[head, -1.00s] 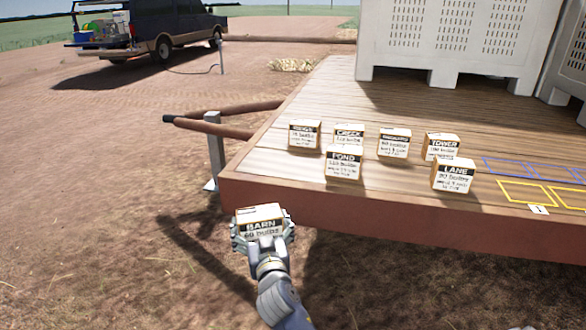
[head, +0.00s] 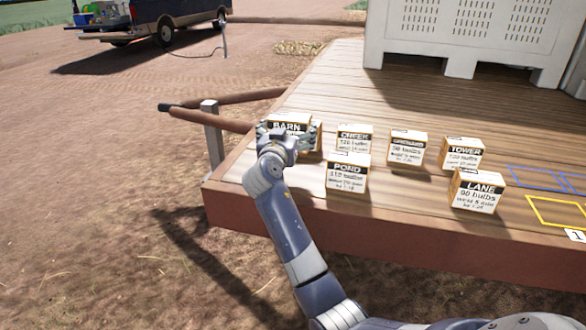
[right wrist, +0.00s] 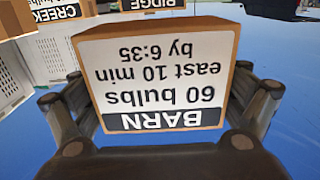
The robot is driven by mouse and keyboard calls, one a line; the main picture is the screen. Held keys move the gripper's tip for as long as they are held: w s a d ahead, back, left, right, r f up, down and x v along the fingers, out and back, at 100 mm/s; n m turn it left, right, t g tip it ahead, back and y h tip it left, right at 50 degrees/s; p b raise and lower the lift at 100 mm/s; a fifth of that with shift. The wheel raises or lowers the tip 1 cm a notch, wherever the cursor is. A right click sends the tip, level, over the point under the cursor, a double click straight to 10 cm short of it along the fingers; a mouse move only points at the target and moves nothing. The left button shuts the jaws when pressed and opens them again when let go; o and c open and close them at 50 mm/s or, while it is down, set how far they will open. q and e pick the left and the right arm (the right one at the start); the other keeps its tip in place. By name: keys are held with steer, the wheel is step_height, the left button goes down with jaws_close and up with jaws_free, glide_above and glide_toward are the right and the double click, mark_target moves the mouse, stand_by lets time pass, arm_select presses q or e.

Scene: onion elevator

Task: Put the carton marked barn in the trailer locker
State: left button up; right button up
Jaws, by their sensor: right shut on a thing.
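The carton marked BARN (head: 287,123) is in my right gripper (head: 289,135), over the left end of the wooden deck (head: 245,165). In the right wrist view the BARN carton (right wrist: 160,75) sits between the two fingers, its label upside down. The text reads 60 bulbs, east 10 min, by 6:35. The carton marked RIDGE (right wrist: 152,5) shows beyond it at the top of the wrist view; in the head view it is mostly hidden behind my gripper. I cannot identify a trailer locker. My left gripper is not in view.
Cartons marked CREEK (head: 353,138), POND (head: 346,174), ORCHARD (head: 406,148), TOWER (head: 461,154) and LANE (head: 478,191) stand on the deck. White slotted bins (head: 470,35) stand behind. Yellow and blue outlines lie at right. A pickup (head: 150,20) is at the far left.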

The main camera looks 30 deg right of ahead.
steer(key=shift+s+a+r, duration=0.1)
steer(key=shift+a+r, duration=0.05)
steer(key=shift+r, duration=0.2)
steer(key=shift+s+a+r, duration=0.1)
steer(key=shift+s+a, duration=0.1)
steer(key=shift+a, duration=0.05)
steer(key=shift+f, duration=0.4)
step_height(320, 180, down, 3)
steer(key=shift+d+r+p, duration=0.1)
steer(key=shift+p, duration=0.3)
step_height(320, 180, down, 3)
steer(key=shift+r, duration=0.1)
step_height(320, 180, down, 3)
steer(key=shift+w+r, duration=0.1)
steer(key=shift+r, duration=0.05)
steer(key=shift+f, duration=0.45)
steer(key=o, duration=1.2)
steer(key=shift+c, duration=0.2)
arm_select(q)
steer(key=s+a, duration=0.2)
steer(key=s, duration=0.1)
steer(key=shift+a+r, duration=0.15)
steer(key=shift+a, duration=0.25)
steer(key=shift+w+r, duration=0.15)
